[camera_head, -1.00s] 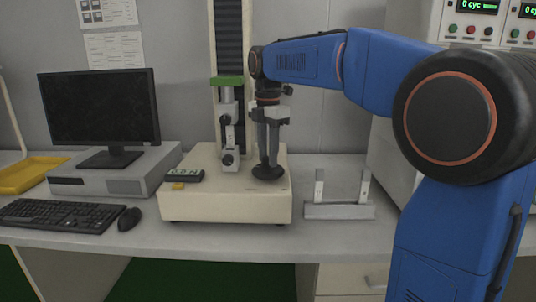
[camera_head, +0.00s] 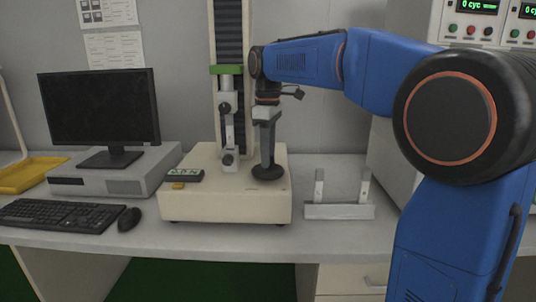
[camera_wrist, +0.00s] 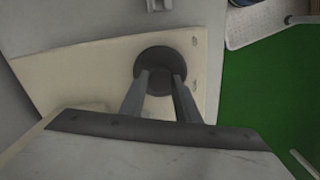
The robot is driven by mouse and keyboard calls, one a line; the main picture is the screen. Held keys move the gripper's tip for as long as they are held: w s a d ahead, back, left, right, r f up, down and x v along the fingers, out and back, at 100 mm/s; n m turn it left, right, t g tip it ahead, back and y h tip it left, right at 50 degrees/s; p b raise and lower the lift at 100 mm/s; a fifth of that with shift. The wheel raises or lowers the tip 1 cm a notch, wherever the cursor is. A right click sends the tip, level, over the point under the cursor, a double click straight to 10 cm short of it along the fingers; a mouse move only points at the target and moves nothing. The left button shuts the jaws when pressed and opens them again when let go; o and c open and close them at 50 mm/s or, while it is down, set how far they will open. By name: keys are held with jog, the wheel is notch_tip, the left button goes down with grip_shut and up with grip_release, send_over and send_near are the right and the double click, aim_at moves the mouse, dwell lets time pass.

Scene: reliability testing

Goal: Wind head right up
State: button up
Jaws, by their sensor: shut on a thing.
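The test stand (camera_head: 225,200) has a cream base and a tall dark-ribbed column. Its head, with a green bracket (camera_head: 227,69) and a grey upper fixture (camera_head: 228,100), sits partway up the column, with column showing above it. A lower grey fixture (camera_head: 229,160) stands on the base beneath it. A dark round knob (camera_head: 269,174) lies on top of the base at its right; it also shows in the wrist view (camera_wrist: 166,55). My gripper (camera_head: 267,160) points down and is shut on the knob, its two fingers on the knob's middle in the wrist view (camera_wrist: 160,77).
A small handset (camera_head: 185,175) and yellow block lie on the base's left. A monitor (camera_head: 100,105), keyboard (camera_head: 50,212) and mouse (camera_head: 129,219) stand left. A grey two-post holder (camera_head: 340,210) stands right of the stand. The front bench strip is clear.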

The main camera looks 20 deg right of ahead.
jog(key=m, duration=1.3)
jog(key=shift+m, duration=0.4)
jog(key=m, duration=0.4)
jog(key=shift+m, duration=2.1)
jog(key=o, duration=1)
jog(key=shift+o, duration=0.2)
notch_tip(320, 180, up, 17)
jog(key=shift+r, duration=0.2)
